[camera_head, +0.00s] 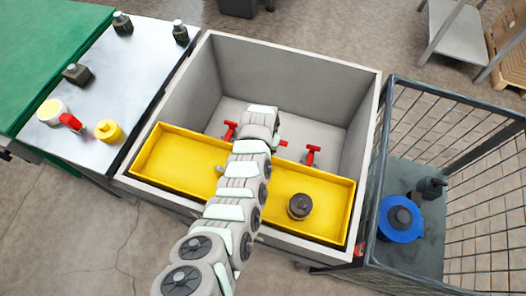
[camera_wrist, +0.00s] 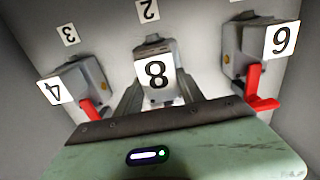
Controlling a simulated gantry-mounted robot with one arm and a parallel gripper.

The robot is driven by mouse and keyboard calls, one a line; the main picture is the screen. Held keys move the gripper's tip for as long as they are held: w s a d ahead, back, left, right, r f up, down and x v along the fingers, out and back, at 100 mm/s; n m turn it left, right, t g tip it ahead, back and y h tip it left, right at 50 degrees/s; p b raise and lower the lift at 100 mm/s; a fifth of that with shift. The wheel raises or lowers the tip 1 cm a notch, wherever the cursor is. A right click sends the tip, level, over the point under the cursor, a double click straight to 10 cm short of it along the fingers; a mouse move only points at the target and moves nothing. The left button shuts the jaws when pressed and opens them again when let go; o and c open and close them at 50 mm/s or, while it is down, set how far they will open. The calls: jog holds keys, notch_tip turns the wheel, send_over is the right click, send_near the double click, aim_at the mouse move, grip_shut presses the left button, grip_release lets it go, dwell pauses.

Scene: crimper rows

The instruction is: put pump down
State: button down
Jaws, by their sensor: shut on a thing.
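The pump (camera_wrist: 157,75) appears to be the grey unit with a white plate marked 8 in the middle of the wrist view. My gripper (camera_wrist: 158,92) has a finger on each side of it and is shut on it. In the head view my gripper is inside the grey bin, and my arm hides most of the pump; a red lever (camera_head: 280,143) shows beside the arm. Whether the pump touches the bin floor is hidden. Similar units with red levers stand to its left (camera_wrist: 78,82) and right (camera_wrist: 250,55), marked 4 and apparently 6.
The grey bin (camera_head: 300,58) has high walls. A yellow tray (camera_head: 180,155) lies across its near side, holding a dark round container (camera_head: 300,206). A metal table (camera_head: 140,60) with several small containers is at left. A wire-sided cart (camera_head: 430,250) holding a blue object (camera_head: 400,222) is at right.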

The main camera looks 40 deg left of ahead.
jog(key=shift+f+b, duration=0.4)
jog(key=shift+f, duration=0.85)
jog(key=shift+f, duration=0.1)
jog(key=c, duration=0.7)
grip_release()
notch_tip(320, 180, up, 12)
jog(key=p, duration=0.4)
